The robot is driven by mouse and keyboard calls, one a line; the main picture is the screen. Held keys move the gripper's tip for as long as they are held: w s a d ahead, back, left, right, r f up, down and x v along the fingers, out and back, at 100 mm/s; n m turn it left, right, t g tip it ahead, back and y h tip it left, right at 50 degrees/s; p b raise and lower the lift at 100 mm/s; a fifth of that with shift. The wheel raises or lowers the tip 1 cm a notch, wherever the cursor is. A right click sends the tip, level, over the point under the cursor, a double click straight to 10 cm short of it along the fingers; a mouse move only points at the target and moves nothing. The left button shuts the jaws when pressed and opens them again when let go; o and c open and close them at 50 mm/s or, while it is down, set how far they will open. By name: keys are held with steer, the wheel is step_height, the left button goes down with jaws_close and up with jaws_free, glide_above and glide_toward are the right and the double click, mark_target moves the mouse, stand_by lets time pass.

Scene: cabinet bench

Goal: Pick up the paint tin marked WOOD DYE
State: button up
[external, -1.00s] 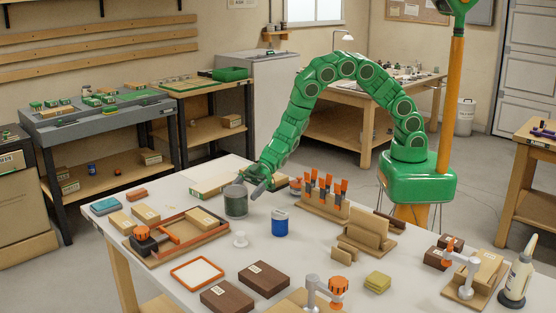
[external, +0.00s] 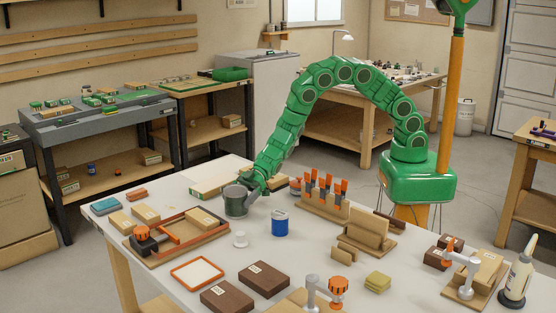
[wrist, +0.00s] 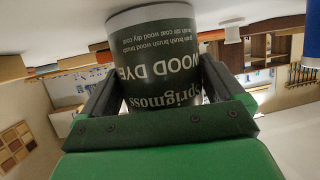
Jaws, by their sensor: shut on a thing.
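The paint tin (external: 236,201) is dark green with a pale rim and stands upright at the left part of the bench, behind the wooden tray. In the wrist view the tin (wrist: 158,62) appears upside down, and its label reads WOOD DYE and Sprigmoss. My gripper (external: 247,197) reaches it from the right. In the wrist view my gripper's dark fingers (wrist: 158,95) lie on both sides of the tin and are shut on it. I cannot tell whether its base is clear of the bench.
A blue tin (external: 280,224) and a small white object (external: 240,240) stand nearby in front. A wooden tray (external: 158,262) with blocks lies to the left. A rack with orange-handled tools (external: 325,205) stands to the right. Brown boxes (external: 227,297) lie at the front.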

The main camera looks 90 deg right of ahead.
mark_target(238, 188)
steer(key=shift+r, duration=0.1)
steer(key=shift+r, duration=0.4)
step_height(238, 188, up, 3)
steer(key=shift+s+f, duration=0.1)
steer(key=shift+s, duration=0.05)
steer(key=s+d+r, duration=0.5)
steer(key=s+r, duration=0.4)
steer(key=s, duration=0.3)
steer(key=shift+s+d+r, duration=0.15)
steer(key=shift+s+r, duration=0.05)
steer(key=shift+s, duration=0.1)
